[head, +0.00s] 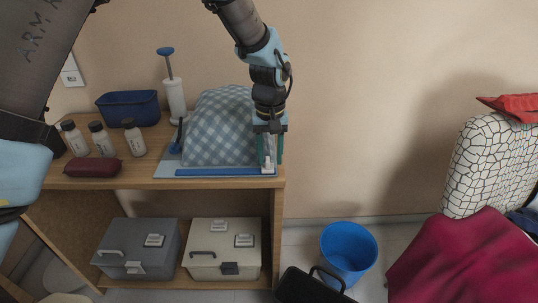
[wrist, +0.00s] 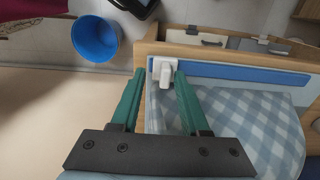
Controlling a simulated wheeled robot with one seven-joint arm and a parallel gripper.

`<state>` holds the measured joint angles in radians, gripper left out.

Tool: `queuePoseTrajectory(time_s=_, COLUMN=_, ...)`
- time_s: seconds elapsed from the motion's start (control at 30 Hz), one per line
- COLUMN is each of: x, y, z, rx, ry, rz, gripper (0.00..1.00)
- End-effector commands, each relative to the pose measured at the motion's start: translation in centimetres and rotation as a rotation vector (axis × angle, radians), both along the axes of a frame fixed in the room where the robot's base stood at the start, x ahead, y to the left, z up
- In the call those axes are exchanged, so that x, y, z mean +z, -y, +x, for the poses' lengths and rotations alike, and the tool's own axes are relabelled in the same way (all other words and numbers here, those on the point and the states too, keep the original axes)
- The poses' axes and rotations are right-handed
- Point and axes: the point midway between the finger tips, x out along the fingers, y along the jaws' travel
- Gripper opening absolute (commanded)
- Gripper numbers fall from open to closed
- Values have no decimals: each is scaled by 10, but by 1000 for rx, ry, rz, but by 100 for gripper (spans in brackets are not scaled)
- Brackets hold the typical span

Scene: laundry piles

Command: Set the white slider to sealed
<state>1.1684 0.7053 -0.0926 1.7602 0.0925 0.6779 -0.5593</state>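A blue-and-white checked bag (head: 218,125) lies puffed up on the wooden shelf top. A blue strip (head: 222,172) runs along its front edge, and shows in the wrist view (wrist: 240,74). The white slider (wrist: 164,74) sits at one end of the strip, the right end in the head view (head: 268,170). My gripper (wrist: 159,76) points down at that end, its green fingers apart on either side of the slider. A small gap shows beside the slider; contact is not clear.
A white hand pump (head: 175,96), a navy basket (head: 128,108), several bottles (head: 103,141) and a maroon pouch (head: 92,168) stand left of the bag. Lidded boxes sit on the lower shelf. A blue bucket (head: 348,252) is on the floor at right.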

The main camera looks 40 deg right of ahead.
Motion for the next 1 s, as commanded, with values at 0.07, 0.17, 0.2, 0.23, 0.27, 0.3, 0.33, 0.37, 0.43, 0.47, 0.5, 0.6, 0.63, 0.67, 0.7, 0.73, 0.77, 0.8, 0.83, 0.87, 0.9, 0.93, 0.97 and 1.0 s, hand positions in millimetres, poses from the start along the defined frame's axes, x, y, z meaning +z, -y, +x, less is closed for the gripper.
queuePoseTrajectory(time_s=0.07, x=0, y=-1, z=1, rx=1, ry=1, rz=1, gripper=46)
queuePoseTrajectory(time_s=0.17, x=0, y=-1, z=1, rx=1, ry=1, rz=2, gripper=46)
queuePoseTrajectory(time_s=0.2, x=0, y=-1, z=1, rx=1, ry=1, rz=2, gripper=46)
queuePoseTrajectory(time_s=0.23, x=0, y=-1, z=1, rx=1, ry=1, rz=1, gripper=46)
queuePoseTrajectory(time_s=0.27, x=1, y=-1, z=1, rx=1, ry=1, rz=1, gripper=46)
queuePoseTrajectory(time_s=0.3, x=4, y=-1, z=1, rx=1, ry=1, rz=0, gripper=46)
queuePoseTrajectory(time_s=0.33, x=6, y=0, z=1, rx=1, ry=1, rz=0, gripper=46)
queuePoseTrajectory(time_s=0.37, x=9, y=-1, z=2, rx=1, ry=1, rz=0, gripper=46)
queuePoseTrajectory(time_s=0.43, x=20, y=0, z=2, rx=1, ry=3, rz=-3, gripper=46)
queuePoseTrajectory(time_s=0.47, x=25, y=0, z=2, rx=1, ry=3, rz=-1, gripper=46)
queuePoseTrajectory(time_s=0.5, x=33, y=0, z=2, rx=2, ry=4, rz=-3, gripper=46)
queuePoseTrajectory(time_s=0.6, x=54, y=0, z=2, rx=2, ry=4, rz=-3, gripper=46)
queuePoseTrajectory(time_s=0.63, x=59, y=0, z=2, rx=2, ry=3, rz=-4, gripper=46)
queuePoseTrajectory(time_s=0.67, x=65, y=0, z=2, rx=2, ry=3, rz=-3, gripper=46)
queuePoseTrajectory(time_s=0.7, x=73, y=0, z=1, rx=2, ry=3, rz=-3, gripper=46)
queuePoseTrajectory(time_s=0.73, x=78, y=0, z=1, rx=2, ry=2, rz=-2, gripper=46)
queuePoseTrajectory(time_s=0.77, x=83, y=0, z=1, rx=2, ry=2, rz=-3, gripper=46)
queuePoseTrajectory(time_s=0.8, x=89, y=0, z=1, rx=1, ry=2, rz=-2, gripper=46)
queuePoseTrajectory(time_s=0.83, x=93, y=0, z=1, rx=1, ry=2, rz=-3, gripper=46)
queuePoseTrajectory(time_s=0.87, x=96, y=0, z=1, rx=1, ry=1, rz=-1, gripper=46)
queuePoseTrajectory(time_s=0.9, x=100, y=0, z=1, rx=1, ry=1, rz=-1, gripper=46)
queuePoseTrajectory(time_s=0.93, x=102, y=0, z=1, rx=1, ry=1, rz=-1, gripper=46)
queuePoseTrajectory(time_s=0.97, x=104, y=0, z=1, rx=1, ry=1, rz=-1, gripper=46)
queuePoseTrajectory(time_s=1.0, x=106, y=0, z=1, rx=1, ry=1, rz=-1, gripper=46)
